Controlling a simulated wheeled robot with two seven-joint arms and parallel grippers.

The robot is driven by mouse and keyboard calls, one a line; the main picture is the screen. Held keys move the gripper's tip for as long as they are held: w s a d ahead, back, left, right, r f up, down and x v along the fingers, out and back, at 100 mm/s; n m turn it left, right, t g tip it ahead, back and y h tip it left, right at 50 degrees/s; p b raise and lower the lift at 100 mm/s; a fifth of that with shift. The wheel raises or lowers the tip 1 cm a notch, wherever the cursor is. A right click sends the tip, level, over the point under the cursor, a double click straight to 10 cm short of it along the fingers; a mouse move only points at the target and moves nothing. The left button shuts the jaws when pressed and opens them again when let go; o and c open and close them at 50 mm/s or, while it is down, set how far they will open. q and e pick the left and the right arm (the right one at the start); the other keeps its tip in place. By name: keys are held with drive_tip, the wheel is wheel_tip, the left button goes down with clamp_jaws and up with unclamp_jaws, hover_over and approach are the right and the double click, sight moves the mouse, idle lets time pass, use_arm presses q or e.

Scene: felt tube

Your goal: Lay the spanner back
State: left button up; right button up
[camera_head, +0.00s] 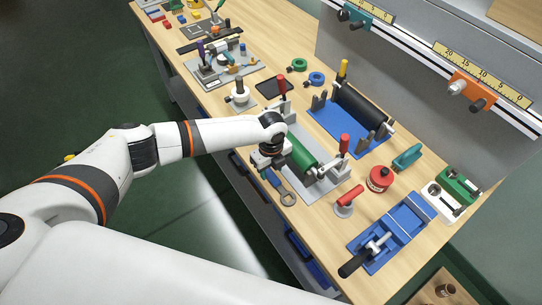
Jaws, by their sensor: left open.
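My right gripper is not in view.
A blue stand with a black roller (362,107) is behind the green tube. A red-handled stamp (348,198), a red tin (380,178) and a blue vise (401,229) stand to the right.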

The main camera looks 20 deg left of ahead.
sight(271, 174)
use_arm(q)
wheel_tip(271, 174, up, 10)
drive_tip(key=b, duration=0.2)
drive_tip(key=shift+r, duration=0.2)
idle(0.3)
